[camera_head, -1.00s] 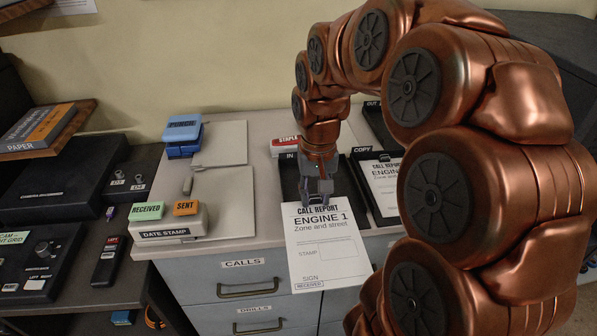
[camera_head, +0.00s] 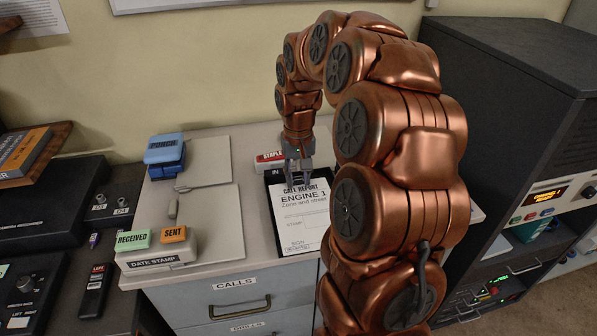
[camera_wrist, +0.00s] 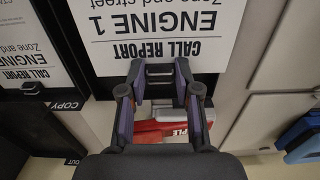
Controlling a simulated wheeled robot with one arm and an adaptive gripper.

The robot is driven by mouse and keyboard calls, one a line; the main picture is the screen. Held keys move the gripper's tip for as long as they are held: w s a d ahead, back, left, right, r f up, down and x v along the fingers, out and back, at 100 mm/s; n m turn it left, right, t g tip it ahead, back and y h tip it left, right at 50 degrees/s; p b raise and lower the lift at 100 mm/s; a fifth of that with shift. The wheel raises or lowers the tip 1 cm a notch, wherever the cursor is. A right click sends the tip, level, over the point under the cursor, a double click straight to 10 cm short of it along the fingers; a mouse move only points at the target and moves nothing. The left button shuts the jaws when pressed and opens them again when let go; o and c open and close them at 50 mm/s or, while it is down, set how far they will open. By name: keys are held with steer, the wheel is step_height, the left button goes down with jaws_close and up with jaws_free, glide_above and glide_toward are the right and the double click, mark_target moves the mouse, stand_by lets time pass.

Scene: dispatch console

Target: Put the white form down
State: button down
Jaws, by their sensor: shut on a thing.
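The white form (camera_head: 303,215), headed CALL REPORT ENGINE 1, lies over the black IN tray (camera_head: 269,178), printed side up. The tray's dark edge shows around the form. I cannot tell whether the form rests fully on the tray floor.
A red stapler (camera_head: 268,161) sits behind the tray, close to my gripper. A second printed form (camera_wrist: 22,45) lies beside it in the COPY tray, hidden by my arm in the head view.

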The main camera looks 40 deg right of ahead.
steer(key=p, duration=0.1)
glide_above(299, 174)
steer(key=s+a, duration=0.1)
steer(key=s, duration=0.1)
steer(key=shift+a+f, duration=0.2)
steer(key=shift+f, duration=0.05)
steer(key=shift+f+p, duration=0.9)
steer(key=shift+f, duration=0.9)
steer(key=shift+f, duration=0.15)
steer(key=c, duration=0.8)
jaws_free()
